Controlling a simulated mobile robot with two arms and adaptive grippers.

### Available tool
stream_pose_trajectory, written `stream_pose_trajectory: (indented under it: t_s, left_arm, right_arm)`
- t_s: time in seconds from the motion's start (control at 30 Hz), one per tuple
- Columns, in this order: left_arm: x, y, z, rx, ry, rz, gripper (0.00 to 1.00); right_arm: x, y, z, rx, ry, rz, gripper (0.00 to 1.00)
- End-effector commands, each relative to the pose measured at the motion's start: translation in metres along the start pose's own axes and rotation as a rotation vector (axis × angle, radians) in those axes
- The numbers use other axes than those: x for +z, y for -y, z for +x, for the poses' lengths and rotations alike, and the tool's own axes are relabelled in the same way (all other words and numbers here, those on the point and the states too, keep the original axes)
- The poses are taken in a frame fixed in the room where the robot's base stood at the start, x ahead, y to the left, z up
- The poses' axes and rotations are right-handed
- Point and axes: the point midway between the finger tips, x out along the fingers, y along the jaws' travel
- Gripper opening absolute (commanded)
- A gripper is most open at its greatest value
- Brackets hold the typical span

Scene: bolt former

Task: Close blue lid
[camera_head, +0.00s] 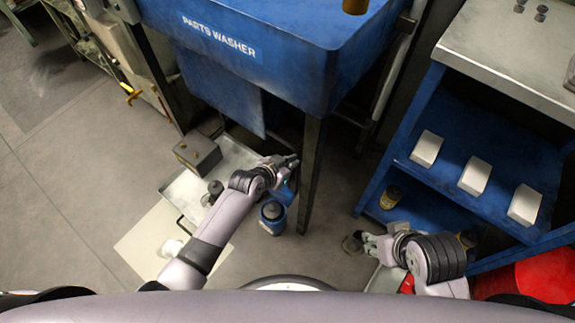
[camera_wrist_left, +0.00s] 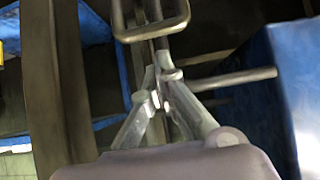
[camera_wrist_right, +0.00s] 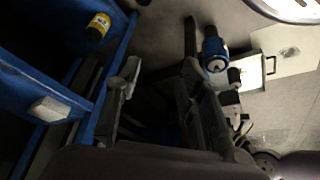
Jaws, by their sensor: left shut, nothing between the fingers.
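The blue parts washer (camera_head: 245,50) stands at the top middle of the head view with a label on its front. A flat blue panel (camera_head: 222,88) hangs below it; I cannot tell which blue part is the lid. My left gripper (camera_head: 292,161) is shut and empty, low beside the washer's dark front leg (camera_head: 310,175). In the left wrist view its tips (camera_wrist_left: 160,92) meet near a metal loop (camera_wrist_left: 152,22), with a blue surface (camera_wrist_left: 300,75) to the right. My right gripper (camera_head: 366,241) is open and empty, low near the blue shelf.
A blue shelf (camera_head: 395,175) with white blocks (camera_head: 475,175) stands at right. A blue-black bottle (camera_head: 272,216), a tray (camera_head: 180,187) and a grey box (camera_head: 197,152) are on the floor. A red object (camera_head: 535,280) lies at lower right.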

Motion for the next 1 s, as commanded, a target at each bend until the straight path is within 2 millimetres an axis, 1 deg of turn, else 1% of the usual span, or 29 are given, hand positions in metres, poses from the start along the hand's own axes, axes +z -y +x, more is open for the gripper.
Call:
stream_pose_trajectory:
  t_s: [0.03, 0.2, 0.77, 0.87, 0.97, 1.0]
  left_arm:
    - [0.009, 0.001, -0.007, -0.001, 0.005, 0.001, 0.0]
    - [0.019, 0.0, -0.016, -0.001, 0.003, 0.0, 0.0]
    - [0.022, 0.001, -0.018, -0.001, -0.002, 0.001, 0.0]
    - [0.022, 0.001, -0.018, -0.001, -0.012, 0.001, 0.0]
    - [0.023, 0.001, -0.017, -0.001, -0.027, 0.001, 0.0]
    - [0.023, 0.001, -0.017, -0.001, -0.034, 0.002, 0.0]
  right_arm:
    - [-0.003, 0.0, -0.001, -0.001, -0.009, 0.0, 0.36]
    - [-0.009, 0.001, 0.0, -0.002, -0.039, -0.001, 0.36]
    - [-0.014, 0.001, 0.002, -0.002, -0.062, -0.002, 0.36]
    - [-0.028, 0.004, 0.004, -0.008, -0.12, -0.004, 0.36]
    - [-0.045, 0.006, 0.005, -0.012, -0.2, -0.007, 0.36]
    - [-0.054, 0.007, 0.005, -0.014, -0.241, -0.008, 0.36]
